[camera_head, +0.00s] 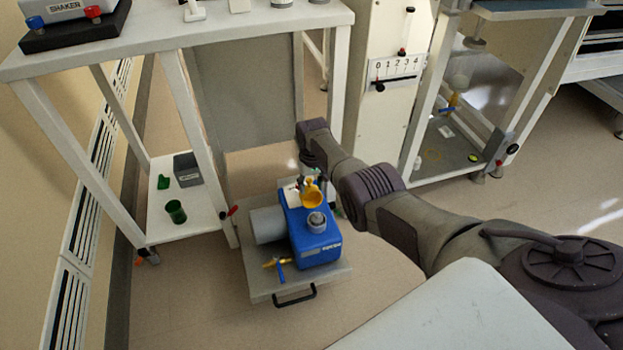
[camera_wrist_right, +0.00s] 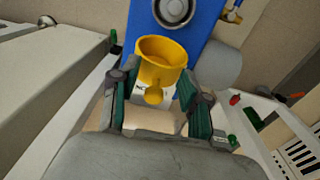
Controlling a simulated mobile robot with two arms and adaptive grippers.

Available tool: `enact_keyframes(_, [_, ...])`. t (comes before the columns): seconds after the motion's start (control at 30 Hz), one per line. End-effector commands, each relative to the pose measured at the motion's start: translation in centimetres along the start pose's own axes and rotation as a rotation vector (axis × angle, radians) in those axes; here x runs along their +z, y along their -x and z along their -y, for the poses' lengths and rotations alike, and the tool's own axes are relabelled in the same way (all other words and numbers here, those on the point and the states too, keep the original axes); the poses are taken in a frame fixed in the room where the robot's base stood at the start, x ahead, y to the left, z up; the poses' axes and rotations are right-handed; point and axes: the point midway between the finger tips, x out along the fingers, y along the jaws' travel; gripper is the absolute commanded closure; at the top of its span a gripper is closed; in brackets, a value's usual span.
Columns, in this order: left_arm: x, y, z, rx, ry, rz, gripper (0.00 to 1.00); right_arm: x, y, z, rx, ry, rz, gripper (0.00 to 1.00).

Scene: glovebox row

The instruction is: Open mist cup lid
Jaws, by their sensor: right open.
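The blue pump (camera_head: 318,242) stands on a low grey cart. On it is a yellow, round, hollow cup-like part (camera_head: 313,198), with a small yellow knob on its near side in the right wrist view (camera_wrist_right: 161,50). I cannot tell whether this is the mist cup or its lid. My right gripper (camera_head: 311,178) is above and behind it in the head view. In the wrist view the gripper (camera_wrist_right: 158,84) is open, its two green-padded fingers on either side of the knob end. Contact cannot be made out. My left gripper is out of view.
A grey round cap (camera_head: 316,222) sits on the pump beside the yellow part. A yellow-and-blue valve (camera_head: 277,265) is at the cart's front, above a black handle (camera_head: 295,296). A white bench frame (camera_head: 185,110) stands left; floor is clear in front.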

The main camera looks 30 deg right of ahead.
Motion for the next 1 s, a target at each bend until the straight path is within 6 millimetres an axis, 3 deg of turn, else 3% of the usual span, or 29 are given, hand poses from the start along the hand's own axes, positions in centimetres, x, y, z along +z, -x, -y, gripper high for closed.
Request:
enact_keyframes(0.27, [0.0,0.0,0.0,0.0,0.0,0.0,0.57,-0.1,2.6,0.0,0.0,0.0,-0.005,0.54])
enact_keyframes(0.5, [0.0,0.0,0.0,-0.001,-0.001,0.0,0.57,-0.1,7.8,0.0,0.0,0.0,-0.004,0.54])
enact_keyframes(0.7, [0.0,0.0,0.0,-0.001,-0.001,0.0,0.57,0.0,10.8,0.0,0.0,-0.001,0.001,0.54])
enact_keyframes(1.0, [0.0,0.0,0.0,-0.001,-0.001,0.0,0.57,0.1,11.8,0.0,0.0,0.0,0.003,0.54])
